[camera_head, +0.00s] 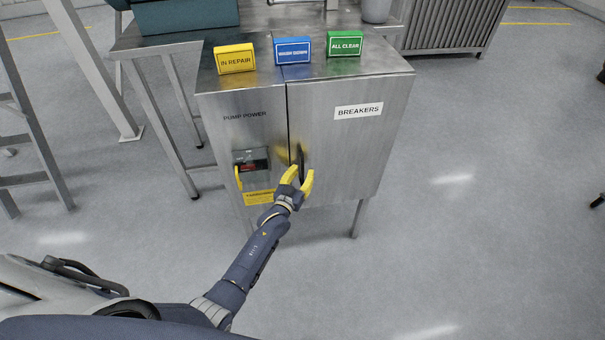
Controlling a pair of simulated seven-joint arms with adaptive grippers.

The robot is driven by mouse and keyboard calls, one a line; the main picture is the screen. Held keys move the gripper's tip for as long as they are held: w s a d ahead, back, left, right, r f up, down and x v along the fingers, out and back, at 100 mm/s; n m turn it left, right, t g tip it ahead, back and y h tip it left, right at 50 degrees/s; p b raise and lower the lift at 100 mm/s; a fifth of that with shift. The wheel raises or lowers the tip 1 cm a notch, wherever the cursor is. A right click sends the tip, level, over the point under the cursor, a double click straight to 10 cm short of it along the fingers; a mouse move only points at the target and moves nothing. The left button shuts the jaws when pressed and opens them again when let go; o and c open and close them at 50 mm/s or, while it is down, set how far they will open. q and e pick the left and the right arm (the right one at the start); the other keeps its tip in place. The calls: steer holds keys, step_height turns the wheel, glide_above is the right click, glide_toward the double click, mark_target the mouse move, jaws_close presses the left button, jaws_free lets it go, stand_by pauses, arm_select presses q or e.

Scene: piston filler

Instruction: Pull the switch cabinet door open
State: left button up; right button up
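The grey metal switch cabinet (235,105) stands in the middle of the view. Its right-hand door (345,150), labelled BREAKERS, looks shut, with a narrow dark seam along its left edge. A dark upright handle (301,160) is on the door near that seam. My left gripper (299,174) has yellow fingers and is in front of the handle's lower part. The fingers are spread apart with the handle seen between them. I cannot tell whether they touch it. My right gripper is not in view.
The left panel has a PUMP POWER label and a switch box (251,166) with a yellow lever. Yellow, blue and green sign blocks (293,51) stand on top. A metal table (150,45) is behind. The floor in front and to the right is clear.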

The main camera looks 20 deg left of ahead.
arm_select(q)
steer(key=shift+o, duration=0.2)
jaws_close()
